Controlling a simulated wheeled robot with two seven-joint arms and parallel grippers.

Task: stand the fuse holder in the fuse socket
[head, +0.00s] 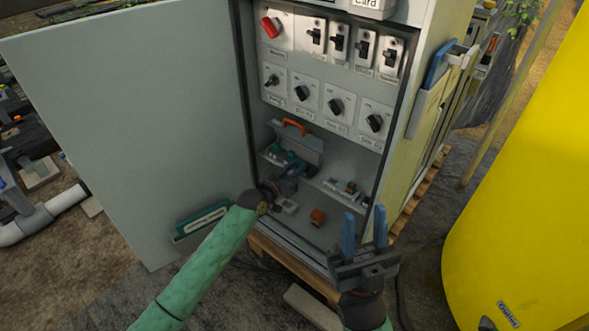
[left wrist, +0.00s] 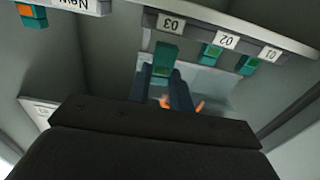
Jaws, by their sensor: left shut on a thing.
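My left gripper (head: 297,168) reaches into the open cabinet and is shut on a teal fuse holder. In the left wrist view, which looks upside down, the fuse holder (left wrist: 164,52) is between the blue fingers (left wrist: 166,85), in line with label 03 on the grey socket rail (left wrist: 255,45). I cannot tell whether it is seated in the socket or just in front of it. Teal holders stand at 02 (left wrist: 211,53) and 01 (left wrist: 247,65). In the head view the fingers hide much of the rail. My right gripper (head: 364,228) is open and empty in front of the cabinet.
An orange-handled panel (head: 312,150) stands behind the rail. The door (head: 130,110) is open left; a yellow tank (head: 525,200) stands right.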

